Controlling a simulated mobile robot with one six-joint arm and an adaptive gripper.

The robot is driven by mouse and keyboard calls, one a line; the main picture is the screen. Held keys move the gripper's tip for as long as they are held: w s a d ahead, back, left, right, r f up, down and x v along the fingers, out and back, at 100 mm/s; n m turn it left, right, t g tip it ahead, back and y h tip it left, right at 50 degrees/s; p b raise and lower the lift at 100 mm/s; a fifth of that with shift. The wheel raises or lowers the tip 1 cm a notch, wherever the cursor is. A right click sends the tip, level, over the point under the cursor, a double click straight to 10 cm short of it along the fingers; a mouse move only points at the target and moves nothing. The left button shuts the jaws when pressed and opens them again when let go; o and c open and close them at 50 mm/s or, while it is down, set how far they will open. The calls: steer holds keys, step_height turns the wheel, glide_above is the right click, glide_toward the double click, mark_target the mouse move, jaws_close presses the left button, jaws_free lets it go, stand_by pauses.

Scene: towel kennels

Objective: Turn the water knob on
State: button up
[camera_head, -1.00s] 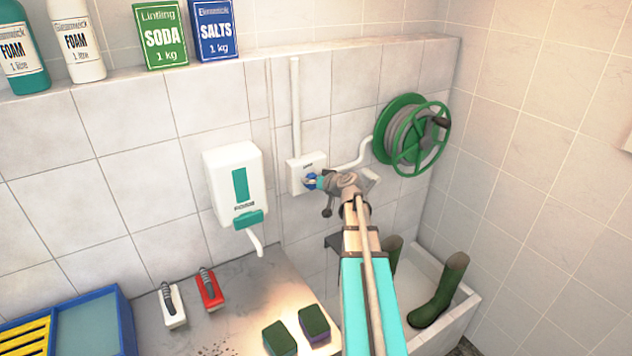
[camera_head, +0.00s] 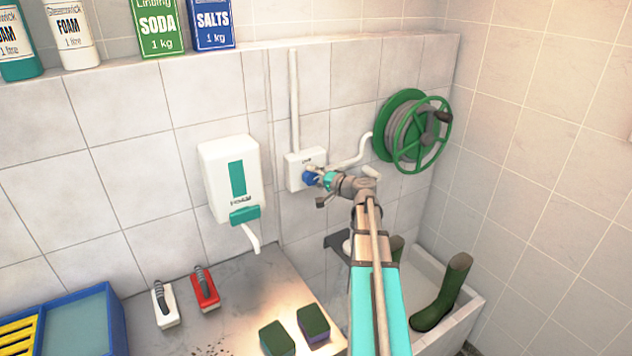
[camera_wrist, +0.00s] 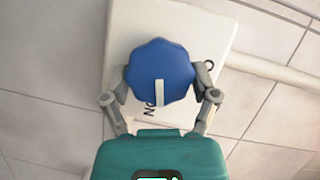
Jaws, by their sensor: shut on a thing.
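The water knob (camera_wrist: 158,72) is blue and lobed, with a white pointer stripe, and sits on a white wall box (camera_wrist: 128,25). In the wrist view the stripe points down toward the lettering "NO", part of which is hidden. My gripper (camera_wrist: 161,80) has one finger on each side of the knob and is shut on it. In the head view the blue knob (camera_head: 310,178) shows at the lower part of the white box (camera_head: 305,157), with my gripper (camera_head: 317,178) against it from the right.
A white soap dispenser (camera_head: 231,178) hangs just left of the box. A green hose reel (camera_head: 412,132) is on the wall to the right, joined by a white pipe. Brushes (camera_head: 205,289) and sponges (camera_head: 313,322) lie on the counter below. A green boot (camera_head: 443,292) stands in a basin.

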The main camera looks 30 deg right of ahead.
steer(key=shift+f+m+t+y+b, duration=0.15)
steer(key=shift+m+t+y+b, duration=0.25)
steer(key=shift+m+b, duration=0.7)
steer(key=shift+m, duration=0.4)
steer(key=o, duration=1)
steer(key=shift+w, duration=0.1)
steer(key=shift+s, duration=0.2)
steer(key=v, duration=1.1)
steer(key=shift+s, duration=0.3)
steer(key=shift+d+f, duration=0.1)
